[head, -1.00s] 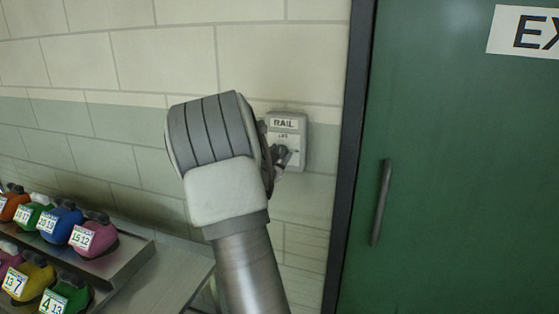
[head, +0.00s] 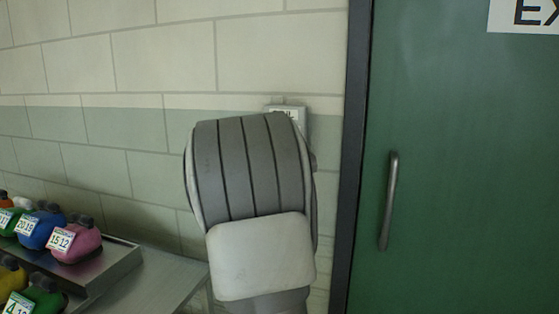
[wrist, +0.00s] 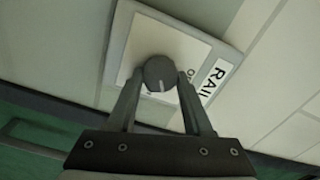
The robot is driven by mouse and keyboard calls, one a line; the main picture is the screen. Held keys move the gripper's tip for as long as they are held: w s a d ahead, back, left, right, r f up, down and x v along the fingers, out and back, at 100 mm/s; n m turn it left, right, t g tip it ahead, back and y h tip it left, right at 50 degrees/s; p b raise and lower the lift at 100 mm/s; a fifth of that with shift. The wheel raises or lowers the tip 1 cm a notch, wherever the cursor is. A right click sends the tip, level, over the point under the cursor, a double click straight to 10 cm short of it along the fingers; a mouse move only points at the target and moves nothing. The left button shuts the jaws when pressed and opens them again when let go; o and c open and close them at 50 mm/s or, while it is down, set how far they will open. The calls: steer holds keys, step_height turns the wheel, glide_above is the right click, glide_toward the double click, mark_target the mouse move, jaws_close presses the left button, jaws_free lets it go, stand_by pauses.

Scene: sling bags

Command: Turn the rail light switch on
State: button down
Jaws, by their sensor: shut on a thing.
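The rail light switch is a pale box on the wall; in the head view only its top (head: 290,110) shows above my arm. In the wrist view its plate (wrist: 160,36) is tilted, with a "RAIL" label (wrist: 213,80) at the right and smaller lettering partly hidden by a finger. Its round dark knob (wrist: 160,73) has a light mark near the lower edge. My gripper (wrist: 161,76) is shut on the knob, one finger on each side. My gripper is hidden behind my arm in the head view.
A green door (head: 460,170) with a vertical handle (head: 389,200) and dark frame (head: 350,160) stands right of the switch. At the lower left, a metal rack (head: 110,268) holds several numbered coloured bags, including a pink one (head: 78,240). The wall around the switch is clear.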

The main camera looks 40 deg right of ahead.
steer(key=shift+f+m+b, duration=0.2)
steer(key=shift+m+b, duration=2.3)
steer(key=shift+m, duration=0.5)
steer(key=shift+r+m, duration=0.1)
steer(key=shift+m, duration=0.2)
steer(key=shift+c, duration=1.5)
jaws_free()
steer(key=p+v, duration=0.1)
steer(key=v, duration=1.6)
steer(key=shift+s+a, duration=0.15)
steer(key=shift+a, duration=0.05)
